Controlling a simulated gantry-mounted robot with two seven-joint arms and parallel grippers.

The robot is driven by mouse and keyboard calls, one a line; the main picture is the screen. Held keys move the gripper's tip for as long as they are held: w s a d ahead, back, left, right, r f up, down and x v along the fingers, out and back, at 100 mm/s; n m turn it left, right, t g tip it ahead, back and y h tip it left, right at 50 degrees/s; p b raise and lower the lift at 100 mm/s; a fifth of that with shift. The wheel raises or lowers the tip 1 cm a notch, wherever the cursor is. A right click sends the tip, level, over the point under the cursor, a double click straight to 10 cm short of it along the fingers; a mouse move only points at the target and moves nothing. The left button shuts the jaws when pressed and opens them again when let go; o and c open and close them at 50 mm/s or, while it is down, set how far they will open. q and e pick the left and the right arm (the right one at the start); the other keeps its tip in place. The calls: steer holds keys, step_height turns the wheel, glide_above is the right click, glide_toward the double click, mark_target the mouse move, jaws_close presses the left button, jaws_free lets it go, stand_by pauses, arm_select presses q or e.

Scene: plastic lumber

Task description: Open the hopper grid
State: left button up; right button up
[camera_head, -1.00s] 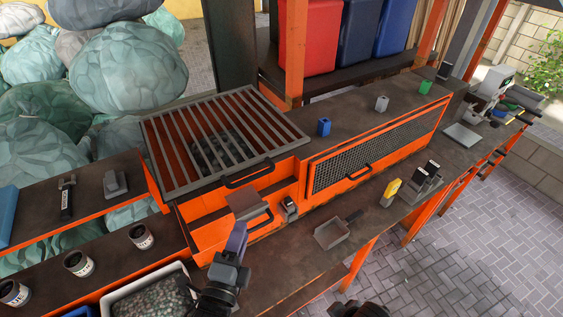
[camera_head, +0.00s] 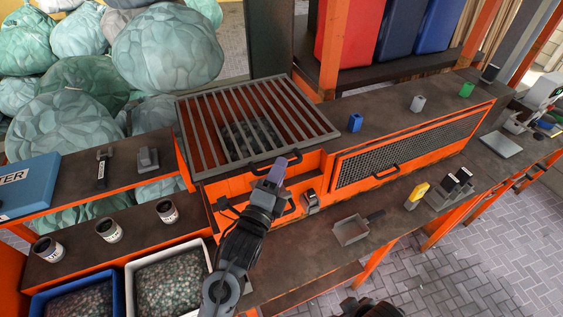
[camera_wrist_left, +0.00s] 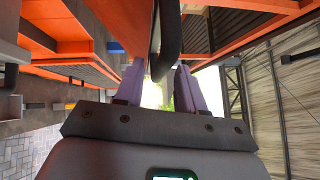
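The hopper grid (camera_head: 205,140), a frame of grey metal bars, lies closed over the orange hopper (camera_head: 238,188) in the head view. Its black handle (camera_head: 262,171) is on the front edge, partly hidden by my left gripper (camera_head: 281,166). In the left wrist view the two purple-grey fingers of my left gripper (camera_wrist_left: 159,75) stand apart. A dark curved bar, the handle (camera_wrist_left: 166,38), runs between and just beyond their tips. I cannot tell whether they touch it. My right gripper's fingers are not seen; only a dark arm part shows at the bottom edge.
Bins of granules (camera_head: 128,290) and several cans (camera_head: 167,211) stand at lower left.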

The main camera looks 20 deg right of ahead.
arm_select(q)
steer(key=shift+x, duration=1.1)
jaws_close()
